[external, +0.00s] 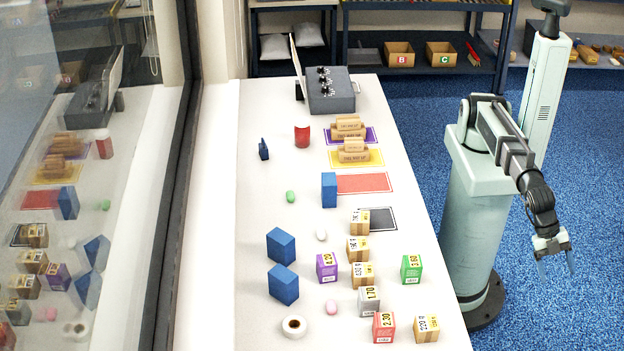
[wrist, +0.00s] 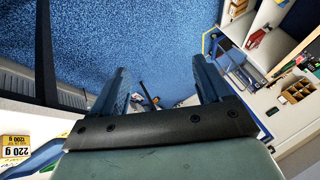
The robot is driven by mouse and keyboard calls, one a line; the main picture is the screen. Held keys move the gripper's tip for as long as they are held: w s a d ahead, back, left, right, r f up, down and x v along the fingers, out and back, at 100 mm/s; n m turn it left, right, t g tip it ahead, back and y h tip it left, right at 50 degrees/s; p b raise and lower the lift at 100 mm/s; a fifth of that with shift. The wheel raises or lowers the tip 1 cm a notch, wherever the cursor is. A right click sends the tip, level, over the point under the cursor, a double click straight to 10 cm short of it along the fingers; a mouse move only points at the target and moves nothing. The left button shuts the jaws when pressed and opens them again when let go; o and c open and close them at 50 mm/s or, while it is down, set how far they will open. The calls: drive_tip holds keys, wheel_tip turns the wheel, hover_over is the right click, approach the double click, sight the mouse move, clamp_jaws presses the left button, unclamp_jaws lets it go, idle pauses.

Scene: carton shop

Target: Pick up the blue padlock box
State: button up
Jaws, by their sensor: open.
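Several plain blue boxes stand on the white table (external: 220,200) in the external view: one upright near the red mat (external: 328,190), one left of the purple cube (external: 281,246), and one just in front of that (external: 283,284). A small dark blue object (external: 263,150), perhaps padlock-shaped, stands farther back on the left. No padlock marking is readable on any blue box. My gripper (external: 555,264) is open and empty, off the table's right side above the blue floor.
Small cartons with number labels, including purple (external: 327,267), green (external: 411,269) and red (external: 384,327) ones, crowd the table's near right. A white tape roll (external: 294,326) lies at the near left. A grey control box (external: 330,90) stands at the back. A glass wall borders the left.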

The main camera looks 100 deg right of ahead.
drive_tip(key=w+d+r+t, duration=0.1)
drive_tip(key=w+d, duration=0.2)
drive_tip(key=w, duration=0.7)
drive_tip(key=w+d+r, duration=0.2)
drive_tip(key=w+d, duration=0.2)
drive_tip(key=w, duration=0.7)
drive_tip(key=n+t+h, duration=0.2)
drive_tip(key=t, duration=0.1)
approach(329, 188)
drive_tip(key=d, duration=0.5)
drive_tip(key=shift+y, duration=0.3)
drive_tip(key=shift+s+x, duration=0.2)
drive_tip(key=shift+x, duration=6.35)
drive_tip(key=shift+d, duration=0.1)
drive_tip(key=c, duration=1.2)
